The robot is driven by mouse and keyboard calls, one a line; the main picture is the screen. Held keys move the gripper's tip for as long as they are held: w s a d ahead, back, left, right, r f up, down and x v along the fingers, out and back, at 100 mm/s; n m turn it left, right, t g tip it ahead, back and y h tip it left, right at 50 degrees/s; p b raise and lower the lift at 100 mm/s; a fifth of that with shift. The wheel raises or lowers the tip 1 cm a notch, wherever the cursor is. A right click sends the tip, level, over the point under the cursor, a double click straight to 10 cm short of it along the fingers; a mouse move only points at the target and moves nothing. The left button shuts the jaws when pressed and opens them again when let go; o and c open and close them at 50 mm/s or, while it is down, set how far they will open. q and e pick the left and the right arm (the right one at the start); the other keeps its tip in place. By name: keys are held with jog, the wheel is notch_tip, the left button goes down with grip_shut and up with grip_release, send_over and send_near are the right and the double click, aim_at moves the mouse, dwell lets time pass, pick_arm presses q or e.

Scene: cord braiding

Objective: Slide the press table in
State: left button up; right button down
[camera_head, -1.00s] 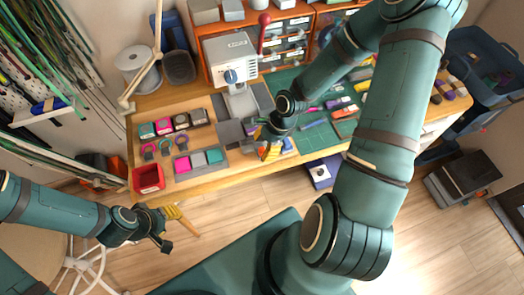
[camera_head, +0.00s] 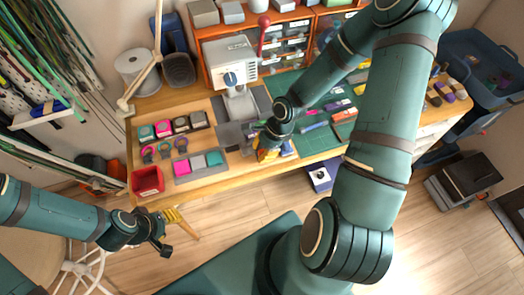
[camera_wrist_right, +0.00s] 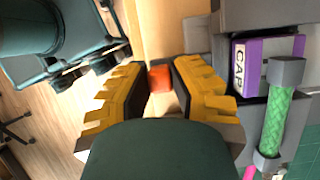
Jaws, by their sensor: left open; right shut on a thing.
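The grey press (camera_head: 230,62) with a red lever stands at the back of the bench. A dark grey plate, which looks like the press table (camera_head: 229,134), lies in front of its base. My right gripper (camera_head: 265,152) is at the bench's front edge, just right of that plate. In the right wrist view its yellow-padded fingers (camera_wrist_right: 160,88) are shut on a small orange-red piece (camera_wrist_right: 160,78), mostly hidden between them. A purple-edged block marked CAP (camera_wrist_right: 268,62) and a green braided cord (camera_wrist_right: 277,108) lie beside the fingers. My left gripper (camera_head: 156,228) is open and empty, off the bench's front.
A red bin (camera_head: 147,181) and a grey tray (camera_head: 198,164) with coloured blocks are on the bench's left. A green cutting mat (camera_head: 315,138) with several small items lies to the right. My right arm hides part of the bench. The floor in front is mostly clear.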

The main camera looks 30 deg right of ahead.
jog(key=w+d, duration=0.1)
jog(key=w, duration=0.3)
jog(key=w+d, duration=0.1)
jog(key=w, duration=0.3)
jog(key=w+d, duration=0.1)
jog(key=w, duration=0.3)
jog(key=shift+w+f+p, duration=0.1)
jog(key=shift+w+p, duration=0.2)
jog(key=c, duration=0.8)
grip_release()
jog(key=shift+w, duration=0.1)
jog(key=v, duration=1.2)
